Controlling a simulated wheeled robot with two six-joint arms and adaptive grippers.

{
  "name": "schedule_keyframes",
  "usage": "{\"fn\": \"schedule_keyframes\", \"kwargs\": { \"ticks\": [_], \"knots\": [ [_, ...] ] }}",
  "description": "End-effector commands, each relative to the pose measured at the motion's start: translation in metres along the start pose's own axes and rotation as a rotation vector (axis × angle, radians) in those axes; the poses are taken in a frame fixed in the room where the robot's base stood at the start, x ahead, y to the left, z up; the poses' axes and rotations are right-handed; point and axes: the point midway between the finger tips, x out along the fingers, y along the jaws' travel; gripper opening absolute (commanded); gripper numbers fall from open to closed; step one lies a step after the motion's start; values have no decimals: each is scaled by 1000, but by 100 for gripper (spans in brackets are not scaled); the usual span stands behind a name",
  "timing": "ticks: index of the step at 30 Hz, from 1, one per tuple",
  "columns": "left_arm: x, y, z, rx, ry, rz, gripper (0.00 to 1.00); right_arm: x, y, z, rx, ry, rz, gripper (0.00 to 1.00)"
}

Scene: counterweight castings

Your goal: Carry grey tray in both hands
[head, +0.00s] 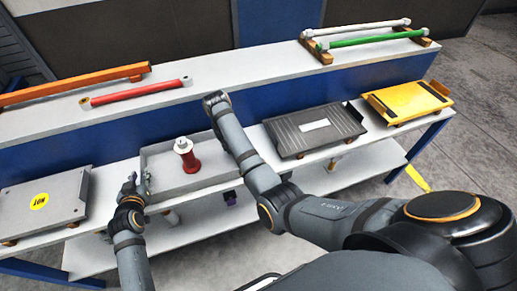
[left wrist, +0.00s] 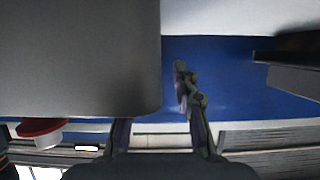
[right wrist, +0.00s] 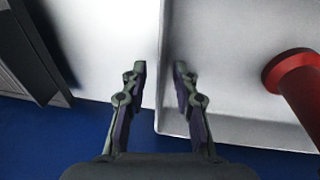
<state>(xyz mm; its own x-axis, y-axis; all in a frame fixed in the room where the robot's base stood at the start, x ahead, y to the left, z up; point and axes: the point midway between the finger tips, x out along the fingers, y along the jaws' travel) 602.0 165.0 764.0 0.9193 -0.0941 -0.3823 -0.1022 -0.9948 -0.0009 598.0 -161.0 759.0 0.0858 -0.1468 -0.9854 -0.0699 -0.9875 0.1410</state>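The grey tray (head: 165,190) is a shallow open box on the lower shelf. A red casting with a white top (head: 187,157) stands upright in it. My left gripper (head: 140,184) is at the tray's left end. In the left wrist view its fingers are apart, and a large grey surface, apparently the tray (left wrist: 80,60), hides one fingertip. My right arm reaches to the tray's right end; its fingers are hidden in the head view. In the right wrist view the right gripper (right wrist: 155,73) is open, with the tray wall (right wrist: 161,95) between its fingers and the red casting (right wrist: 298,85) to the right.
A grey plate with a yellow sticker (head: 60,203) lies left of the tray. A dark ribbed tray (head: 290,138) and a yellow tray (head: 400,104) are to the right. Orange (head: 75,85), red (head: 135,92), white (head: 350,27) and green (head: 375,38) bars lie on the upper shelf.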

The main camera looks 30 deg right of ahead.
Motion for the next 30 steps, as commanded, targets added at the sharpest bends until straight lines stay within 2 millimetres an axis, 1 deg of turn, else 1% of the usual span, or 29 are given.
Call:
{"fn": "schedule_keyframes", "kwargs": {
  "ticks": [9,13,15,18,23,26,30],
  "knots": [
    [-75,0,1,-2,-2,0,28,0,0,0,0,1,-1,29],
    [-97,0,1,-1,-1,0,28,0,0,0,0,1,-1,29],
    [-105,0,0,-1,-1,0,28,0,0,0,0,1,-1,29],
    [-110,0,0,-1,-1,0,28,0,0,0,0,1,-1,29],
    [-110,0,0,-1,0,0,28,-4,0,-1,0,2,-1,29],
    [-110,0,0,0,0,0,28,-18,-1,-1,1,4,-2,29],
    [-110,0,0,0,0,0,28,-46,-1,-1,0,5,-2,29]
  ]
}}
